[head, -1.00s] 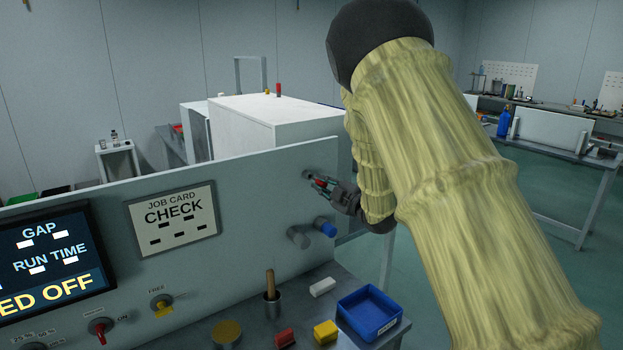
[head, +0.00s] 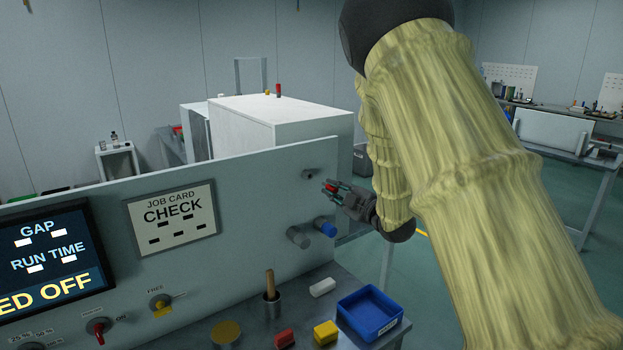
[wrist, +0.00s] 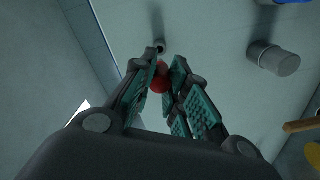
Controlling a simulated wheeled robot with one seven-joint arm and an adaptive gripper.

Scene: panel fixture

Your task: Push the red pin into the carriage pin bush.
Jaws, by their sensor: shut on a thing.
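The red pin (head: 331,187) is between the fingertips of my gripper (head: 335,187), which is shut on it. In the wrist view the pin's round red head (wrist: 160,84) sits between the teal finger pads of my gripper (wrist: 162,82). The pin bush (head: 310,174) is a small dark-holed fitting on the upper right of the grey panel. In the head view the gripper is to the right of and slightly below the bush, apart from it. In the wrist view the bush (wrist: 160,46) shows just beyond the pin; the pin's far end is hard to make out.
Below the bush, a grey cylinder (head: 298,237) and a blue cylinder (head: 325,228) stick out from the panel (head: 260,200). On the bench beneath are a blue tray (head: 370,312), a yellow block (head: 325,332), a red block (head: 284,338) and a wooden-handled tool (head: 270,285).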

